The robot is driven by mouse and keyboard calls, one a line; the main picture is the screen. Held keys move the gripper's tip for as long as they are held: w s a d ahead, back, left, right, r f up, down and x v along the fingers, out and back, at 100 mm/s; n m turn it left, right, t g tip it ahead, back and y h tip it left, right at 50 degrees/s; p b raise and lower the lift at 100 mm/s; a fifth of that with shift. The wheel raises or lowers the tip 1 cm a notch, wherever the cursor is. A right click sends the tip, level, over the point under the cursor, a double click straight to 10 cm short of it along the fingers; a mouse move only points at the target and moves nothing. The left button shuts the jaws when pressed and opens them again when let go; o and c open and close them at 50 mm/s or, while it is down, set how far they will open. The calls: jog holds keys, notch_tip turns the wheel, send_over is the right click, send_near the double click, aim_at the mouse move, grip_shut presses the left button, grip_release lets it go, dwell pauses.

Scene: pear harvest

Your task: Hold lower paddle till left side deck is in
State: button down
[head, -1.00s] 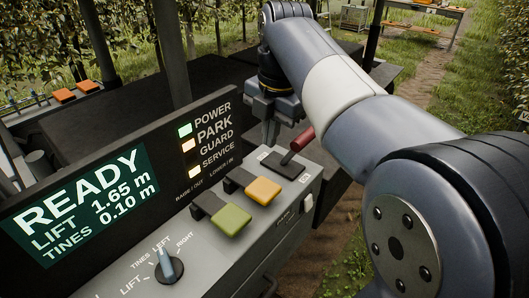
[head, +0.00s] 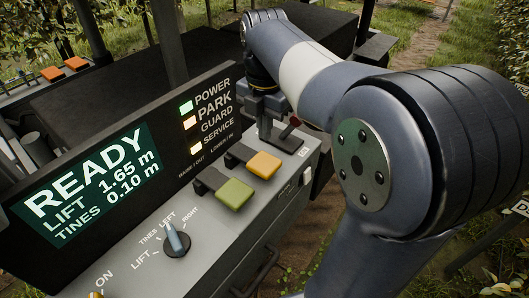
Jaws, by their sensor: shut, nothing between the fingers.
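The control panel (head: 120,262) has a green paddle (head: 235,194) and a yellow paddle (head: 264,165). The "RAISE / OUT" and "LOWER / IN" labels stand above them, and the yellow one is on the lower/in side. The selector knob (head: 176,240) points to LEFT. The screen (head: 88,190) reads READY, LIFT 1.65 m, TINES 0.10 m. I cannot tell which surface is the left side deck.
A dark flat platform (head: 110,100) lies behind the panel. My arm covers much of the right side. Orange blocks (head: 76,64) sit at far left.

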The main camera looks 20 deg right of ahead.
aim_at(266, 163)
notch_tip(266, 163, down, 8)
jog(key=shift+p, duration=0.3)
jog(key=f+b, duration=0.1)
jog(key=f+t+y+b, duration=0.1)
jog(key=b, duration=0.1)
jog(key=f+t+b, duration=0.1)
jog(key=b, duration=0.1)
jog(key=shift+s+d, duration=0.2)
jog(key=shift+s, duration=0.1)
jog(key=shift+r, duration=0.45)
dwell(3.5)
jog(key=shift+r+p, duration=0.7)
jog(key=shift+p, duration=0.05)
